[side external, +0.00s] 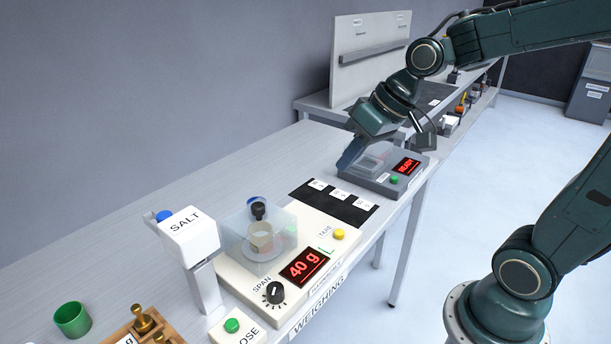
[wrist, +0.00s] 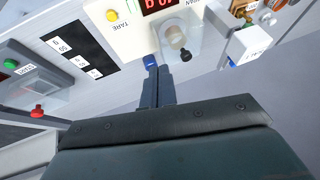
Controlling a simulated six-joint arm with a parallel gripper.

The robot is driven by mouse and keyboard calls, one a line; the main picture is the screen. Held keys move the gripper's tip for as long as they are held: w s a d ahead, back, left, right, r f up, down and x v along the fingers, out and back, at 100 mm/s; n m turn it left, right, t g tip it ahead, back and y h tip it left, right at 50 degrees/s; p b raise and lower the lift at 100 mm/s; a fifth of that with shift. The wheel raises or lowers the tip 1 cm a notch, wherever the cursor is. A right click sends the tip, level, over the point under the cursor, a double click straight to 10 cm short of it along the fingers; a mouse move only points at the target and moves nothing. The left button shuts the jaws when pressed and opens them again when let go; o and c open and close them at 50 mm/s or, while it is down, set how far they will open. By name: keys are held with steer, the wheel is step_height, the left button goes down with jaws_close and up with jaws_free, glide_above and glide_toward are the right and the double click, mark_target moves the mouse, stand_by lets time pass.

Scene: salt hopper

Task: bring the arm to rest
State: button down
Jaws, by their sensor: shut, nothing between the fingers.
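My gripper (side external: 342,166) is held in the air, in front of the grey device at the bench's far right end in the side view. Its dark blue fingers are together and hold nothing. In the wrist view, the gripper (wrist: 155,72) shows its fingers side by side, pointing toward the bench and past the edge of the scale (wrist: 130,40). I cannot tell the exact gap between the fingertips and the bench top. The arm is bent, reaching in from the upper right in the side view.
The white scale (side external: 225,275) reads 40 g and carries a clear box (side external: 252,222) with a small cup inside. The salt hopper (side external: 188,235) stands left of it. A grey device (side external: 410,180) reads READY. A green cup (side external: 72,319) and brass weights (side external: 142,318) sit at lower left.

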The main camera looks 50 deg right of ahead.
steer(key=s+r+h, duration=0.1)
steer(key=s+h, duration=0.1)
steer(key=s, duration=1.1)
steer(key=shift+s+d+r, duration=0.2)
steer(key=shift+d+r, duration=0.05)
steer(key=shift+d, duration=0.2)
